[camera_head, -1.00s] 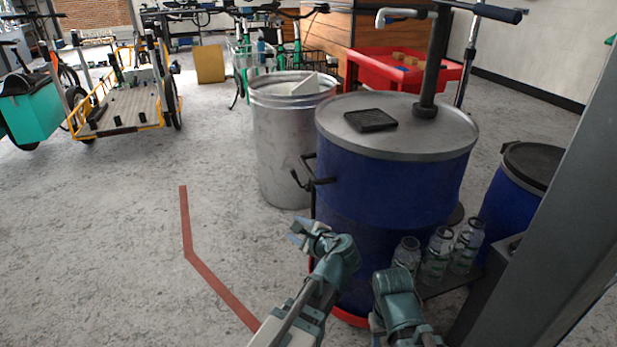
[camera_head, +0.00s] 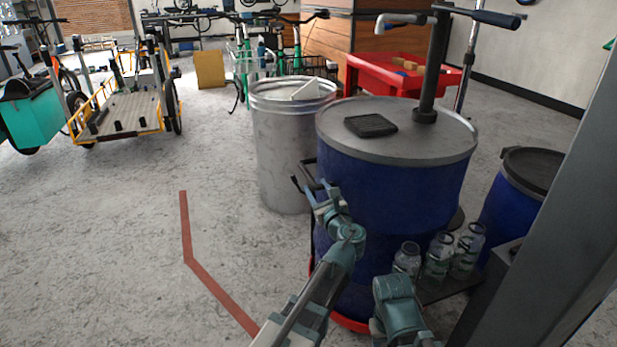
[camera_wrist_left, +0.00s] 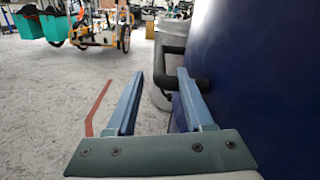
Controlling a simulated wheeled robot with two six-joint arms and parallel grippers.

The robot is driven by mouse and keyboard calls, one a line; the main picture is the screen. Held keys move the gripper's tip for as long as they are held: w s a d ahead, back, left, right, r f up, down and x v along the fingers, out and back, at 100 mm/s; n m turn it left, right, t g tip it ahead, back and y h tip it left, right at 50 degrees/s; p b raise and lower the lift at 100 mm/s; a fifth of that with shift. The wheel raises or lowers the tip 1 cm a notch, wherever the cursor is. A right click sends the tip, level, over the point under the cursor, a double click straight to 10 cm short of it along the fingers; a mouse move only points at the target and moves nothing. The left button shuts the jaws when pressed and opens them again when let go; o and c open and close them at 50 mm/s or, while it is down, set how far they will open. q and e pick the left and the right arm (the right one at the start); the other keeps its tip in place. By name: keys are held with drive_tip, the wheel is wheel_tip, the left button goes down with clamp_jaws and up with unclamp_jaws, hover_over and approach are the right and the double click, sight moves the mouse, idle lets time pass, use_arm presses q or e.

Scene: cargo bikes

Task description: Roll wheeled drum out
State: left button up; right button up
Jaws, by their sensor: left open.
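The blue drum (camera_head: 400,190) stands upright on a red wheeled base (camera_head: 350,324), with a grey lid carrying a pump and a black pad. A black handle (camera_head: 307,173) sticks out at its left side. My left gripper (camera_head: 318,195) is open at this handle. In the left wrist view, the black handle (camera_wrist_left: 172,45) reaches in between and beyond the open fingers (camera_wrist_left: 160,76), beside the blue drum wall (camera_wrist_left: 260,80). I cannot tell whether they touch it. Part of my right arm shows in front of the drum, but its gripper does not.
A metal bin (camera_head: 282,150) stands close behind the drum's left side. Glass jars (camera_head: 437,258) stand on a low shelf to the right, near a smaller blue drum (camera_head: 515,195). A grey post borders the right. Open floor with a red line (camera_head: 186,230) lies left.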

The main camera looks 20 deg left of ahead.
sight(308, 174)
use_arm(q)
drive_tip(key=x, duration=0.7)
drive_tip(key=shift+w+a, duration=0.1)
clamp_jaws()
idle(1.3)
